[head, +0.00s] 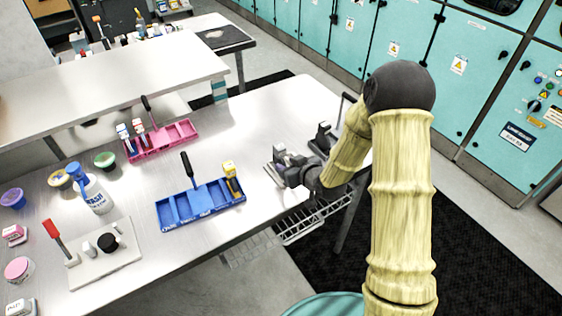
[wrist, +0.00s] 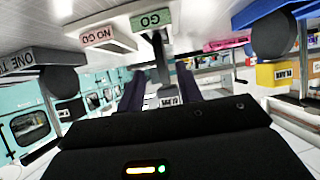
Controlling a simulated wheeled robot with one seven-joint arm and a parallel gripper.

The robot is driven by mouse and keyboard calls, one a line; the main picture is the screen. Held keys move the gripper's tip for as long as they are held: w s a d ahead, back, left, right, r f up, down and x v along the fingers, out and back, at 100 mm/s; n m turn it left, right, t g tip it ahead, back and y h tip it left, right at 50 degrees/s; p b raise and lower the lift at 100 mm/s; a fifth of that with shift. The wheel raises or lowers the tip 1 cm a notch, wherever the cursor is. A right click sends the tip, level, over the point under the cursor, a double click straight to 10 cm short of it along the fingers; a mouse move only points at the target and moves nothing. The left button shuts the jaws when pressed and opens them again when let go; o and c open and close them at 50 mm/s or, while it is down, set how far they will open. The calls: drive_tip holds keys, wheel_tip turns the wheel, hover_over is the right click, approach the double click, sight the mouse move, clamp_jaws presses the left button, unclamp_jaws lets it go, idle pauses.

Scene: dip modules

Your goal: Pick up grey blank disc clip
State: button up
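My gripper (head: 282,170) is low over the right end of the white table, beside small grey pieces. In the wrist view its two dark fingers (wrist: 160,88) stand apart with a gap between them. A small grey block with a white label, seemingly reading BLANK (wrist: 168,98), shows between the fingers; it looks like the grey blank disc clip. I cannot tell whether the fingers touch it. In the head view my gripper and arm partly hide the grey pieces there, and I cannot single out the clip.
A blue tray (head: 178,213) holding a yellow-labelled block (head: 229,169) stands left of my gripper. A pink tray (head: 170,138) is further back. GO (wrist: 155,19) and NO GO (wrist: 100,36) labels show nearby.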

sight(280, 162)
drive_tip(key=shift+w+a+f+p, duration=0.2)
drive_tip(key=shift+w+a+p, duration=0.2)
drive_tip(key=shift+p, duration=0.05)
drive_tip(key=shift+p+x, duration=0.65)
drive_tip(key=shift+x, duration=1.35)
drive_tip(key=shift+s, duration=0.1)
clamp_jaws()
